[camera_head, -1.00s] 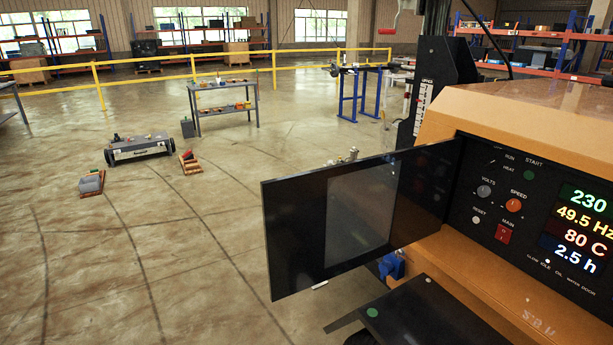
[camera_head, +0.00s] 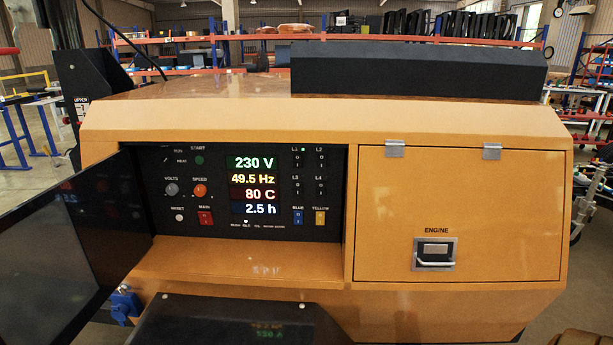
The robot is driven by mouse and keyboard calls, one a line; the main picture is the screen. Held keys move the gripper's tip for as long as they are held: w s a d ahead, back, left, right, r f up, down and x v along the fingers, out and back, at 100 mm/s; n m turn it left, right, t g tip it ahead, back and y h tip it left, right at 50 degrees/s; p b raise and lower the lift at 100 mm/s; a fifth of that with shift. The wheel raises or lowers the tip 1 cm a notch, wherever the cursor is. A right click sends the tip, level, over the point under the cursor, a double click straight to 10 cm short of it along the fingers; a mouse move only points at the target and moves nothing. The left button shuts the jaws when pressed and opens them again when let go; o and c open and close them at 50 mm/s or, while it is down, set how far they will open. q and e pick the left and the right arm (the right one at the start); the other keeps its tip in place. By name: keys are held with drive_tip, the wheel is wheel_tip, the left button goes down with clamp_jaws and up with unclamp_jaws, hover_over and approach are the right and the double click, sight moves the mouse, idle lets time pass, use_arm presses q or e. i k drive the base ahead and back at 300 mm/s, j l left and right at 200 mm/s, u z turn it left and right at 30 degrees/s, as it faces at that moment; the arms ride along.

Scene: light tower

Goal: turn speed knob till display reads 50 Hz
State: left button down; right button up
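The orange speed knob (camera_head: 199,190) sits on the black control panel (camera_head: 270,218) of an orange machine, under the label SPEED. The grey volts knob (camera_head: 172,189) is just left of it. The display (camera_head: 253,187) right of the knob reads 230 V, 49.5 Hz, 80 C and 2.5 h, with the Hz line (camera_head: 254,179) in yellow. Neither of my grippers is in the head view, and nothing touches the knob.
The dark panel door (camera_head: 70,250) stands open at the left. A black flat surface (camera_head: 225,322) juts out below the panel. A closed engine door (camera_head: 460,210) with a handle (camera_head: 435,258) is at the right. The space before the knob looks clear.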

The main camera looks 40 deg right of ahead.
sight(199, 190)
drive_tip(key=z, duration=0.4)
drive_tip(key=j+u, duration=0.2)
drive_tip(key=j, duration=0.25)
drive_tip(key=i+j+u, duration=0.2)
drive_tip(key=j, duration=0.2)
drive_tip(key=i+j+u, duration=0.2)
drive_tip(key=j, duration=0.2)
drive_tip(key=k, duration=0.1)
